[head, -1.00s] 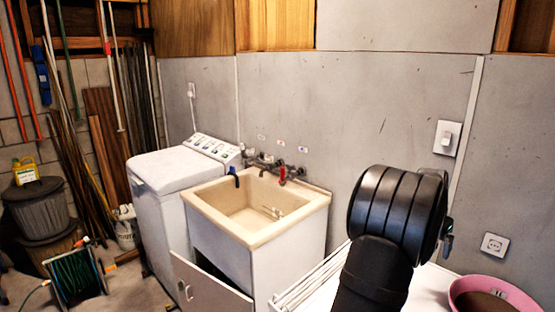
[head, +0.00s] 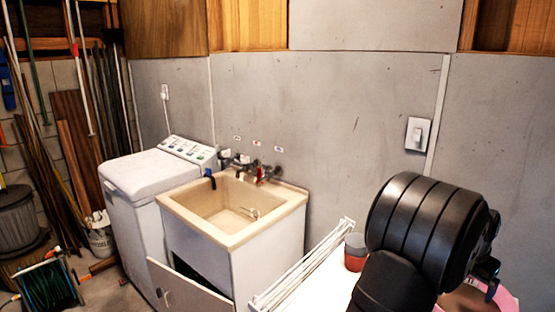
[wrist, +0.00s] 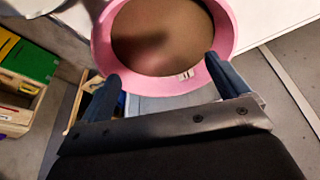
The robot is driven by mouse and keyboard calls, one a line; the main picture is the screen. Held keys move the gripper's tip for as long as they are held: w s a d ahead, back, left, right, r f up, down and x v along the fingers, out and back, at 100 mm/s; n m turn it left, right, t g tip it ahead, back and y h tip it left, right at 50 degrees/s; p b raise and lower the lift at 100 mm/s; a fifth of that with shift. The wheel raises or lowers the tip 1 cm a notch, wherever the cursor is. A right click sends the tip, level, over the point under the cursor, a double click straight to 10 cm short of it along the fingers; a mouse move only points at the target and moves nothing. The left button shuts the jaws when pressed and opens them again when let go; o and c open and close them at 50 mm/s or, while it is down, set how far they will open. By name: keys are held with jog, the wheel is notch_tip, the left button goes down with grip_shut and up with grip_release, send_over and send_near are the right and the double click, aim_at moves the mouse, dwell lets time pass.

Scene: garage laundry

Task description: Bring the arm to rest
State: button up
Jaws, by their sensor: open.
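My gripper (wrist: 160,66) is open in the wrist view, its two blue-grey fingers wide apart with nothing between them but the view of a pink basin (wrist: 228,38). The fingertips overlap the basin's near rim in the picture; I cannot tell whether they touch it. In the head view my gripper (head: 488,272) is at the right, mostly hidden behind my dark wrist, above the pink basin (head: 507,299). The basin's inside looks brown, with a dark shadow.
A red and grey cup (head: 356,252) stands on the white surface (head: 325,284) beside my arm. A white rack (head: 305,265) lies along its left edge. The sink (head: 180,205) and washing machine (head: 150,178) stand further left. A wooden crate (wrist: 15,112) shows in the wrist view.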

jog(key=shift+m, duration=0.4)
jog(key=s+d, duration=0.1)
jog(key=s, duration=0.1)
jog(key=s+d+f, duration=0.1)
jog(key=s, duration=0.2)
jog(key=s+d+f, duration=0.1)
jog(key=s, duration=0.2)
jog(key=shift+f, duration=0.15)
jog(key=shift+w+f, duration=0.3)
jog(key=shift+w, duration=0.15)
jog(key=shift+s+d+r, duration=0.1)
jog(key=shift+s+r, duration=0.25)
jog(key=shift+s, duration=0.1)
jog(key=shift+r, duration=0.3)
jog(key=w+a+r, duration=0.2)
jog(key=w+a, duration=0.2)
jog(key=w, duration=0.4)
jog(key=w+a+r+n, duration=0.1)
jog(key=w+a, duration=0.3)
jog(key=w, duration=0.4)
jog(key=shift+w+r+n, duration=0.3)
jog(key=shift+w+r, duration=0.05)
jog(key=shift+r, duration=0.05)
